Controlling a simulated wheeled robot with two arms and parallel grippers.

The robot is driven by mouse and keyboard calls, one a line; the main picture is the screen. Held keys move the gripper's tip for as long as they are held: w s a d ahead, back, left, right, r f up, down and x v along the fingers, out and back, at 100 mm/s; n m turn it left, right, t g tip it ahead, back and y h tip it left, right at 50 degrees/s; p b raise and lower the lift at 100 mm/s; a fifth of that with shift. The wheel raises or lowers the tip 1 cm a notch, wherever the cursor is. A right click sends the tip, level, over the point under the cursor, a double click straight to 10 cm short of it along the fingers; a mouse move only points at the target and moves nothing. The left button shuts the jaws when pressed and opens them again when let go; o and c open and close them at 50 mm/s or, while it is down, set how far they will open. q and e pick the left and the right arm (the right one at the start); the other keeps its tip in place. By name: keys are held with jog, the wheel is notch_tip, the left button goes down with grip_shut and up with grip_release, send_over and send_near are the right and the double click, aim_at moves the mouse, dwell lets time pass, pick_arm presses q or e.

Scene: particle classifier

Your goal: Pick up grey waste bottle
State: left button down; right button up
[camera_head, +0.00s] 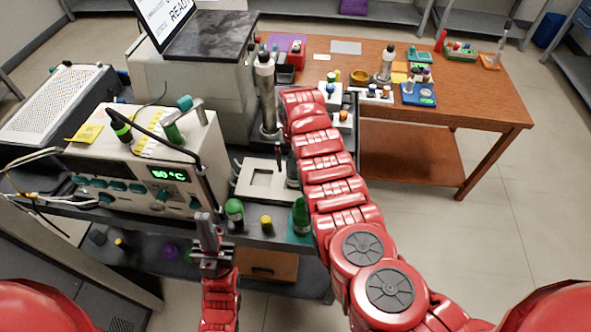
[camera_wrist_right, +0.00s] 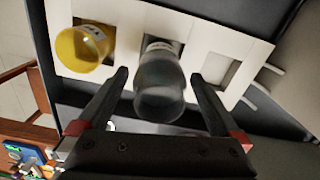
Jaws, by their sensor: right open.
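The grey waste bottle (camera_wrist_right: 160,85) is dark and translucent with a pale label. In the right wrist view it stands in the middle opening of a white holder (camera_wrist_right: 212,28). My right gripper (camera_wrist_right: 160,80) is open, with one finger on either side of the bottle and visible gaps to both. In the head view my right forearm hides most of that area, and the right fingers cannot be made out clearly. The white holder shows left of the forearm in the head view (camera_head: 246,190). My left gripper (camera_head: 207,228) points upward at the lower left; its jaw state is unclear.
A yellow bottle (camera_wrist_right: 82,46) sits in the holder beside the grey one; another opening (camera_wrist_right: 218,68) is empty. Green-capped bottles (camera_head: 234,213) (camera_head: 301,216) and a yellow-capped one (camera_head: 266,225) stand at the front edge. A heater box (camera_head: 140,180) stands left; a wooden table (camera_head: 470,95) is behind.

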jog(key=shift+w+f, duration=0.15)
jog(key=shift+f, duration=0.15)
jog(key=c, duration=1.5)
jog(key=shift+r, duration=0.25)
